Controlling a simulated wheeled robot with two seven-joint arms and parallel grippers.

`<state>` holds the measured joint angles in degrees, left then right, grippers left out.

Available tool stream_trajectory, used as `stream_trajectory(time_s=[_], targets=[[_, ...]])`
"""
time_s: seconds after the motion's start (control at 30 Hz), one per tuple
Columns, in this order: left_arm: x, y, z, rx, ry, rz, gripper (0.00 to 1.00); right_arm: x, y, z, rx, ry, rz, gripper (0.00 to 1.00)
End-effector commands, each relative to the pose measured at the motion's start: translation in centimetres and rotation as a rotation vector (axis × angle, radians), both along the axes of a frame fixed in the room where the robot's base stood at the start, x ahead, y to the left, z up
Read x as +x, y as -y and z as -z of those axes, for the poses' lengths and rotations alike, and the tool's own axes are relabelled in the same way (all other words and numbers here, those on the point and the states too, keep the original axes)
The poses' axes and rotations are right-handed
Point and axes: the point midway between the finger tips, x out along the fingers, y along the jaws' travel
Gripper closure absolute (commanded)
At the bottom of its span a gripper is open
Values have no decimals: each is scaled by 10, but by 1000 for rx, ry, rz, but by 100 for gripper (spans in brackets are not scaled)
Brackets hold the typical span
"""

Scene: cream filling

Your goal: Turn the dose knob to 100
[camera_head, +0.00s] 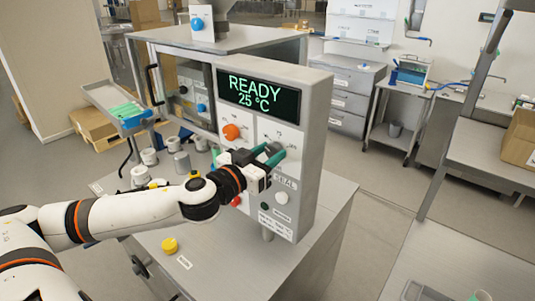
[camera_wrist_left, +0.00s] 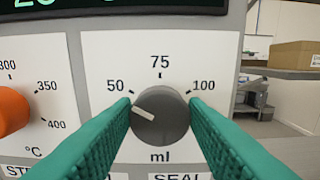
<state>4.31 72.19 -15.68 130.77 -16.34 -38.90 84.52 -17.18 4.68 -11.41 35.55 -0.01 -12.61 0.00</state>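The grey dose knob (camera_wrist_left: 160,115) is on the front panel of the machine (camera_head: 305,190), below its READY 25 °C display (camera_head: 258,97). Its scale reads 50, 75 and 100 ml, and its white pointer is at the 50 mark. The knob also shows in the head view (camera_head: 277,151), partly covered by my fingers. My left gripper (camera_wrist_left: 160,104) has one green finger on each side of the knob. The fingertips sit close against its sides, and the gap matches the knob's width. My right gripper is out of view.
An orange temperature knob (camera_head: 232,132) is left of the dose knob. Below are a SEAL label and a pale button (camera_head: 282,198).

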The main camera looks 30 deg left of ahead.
Motion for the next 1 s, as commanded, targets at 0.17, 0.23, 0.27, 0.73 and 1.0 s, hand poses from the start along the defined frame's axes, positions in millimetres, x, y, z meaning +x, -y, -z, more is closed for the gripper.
stream_trajectory(time_s=[0.17, 0.23, 0.27, 0.73, 1.0], targets=[[0, 0, 0, 10, 1, 0, 83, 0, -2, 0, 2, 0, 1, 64], [0, 0, 0, 23, 2, 0, 83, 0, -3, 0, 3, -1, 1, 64], [0, 0, 0, 32, 3, 0, 83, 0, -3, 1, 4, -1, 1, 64], [0, 1, 0, 360, 29, -1, 83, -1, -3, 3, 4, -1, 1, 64], [0, 2, 0, 618, 50, -1, 83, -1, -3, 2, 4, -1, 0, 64]])
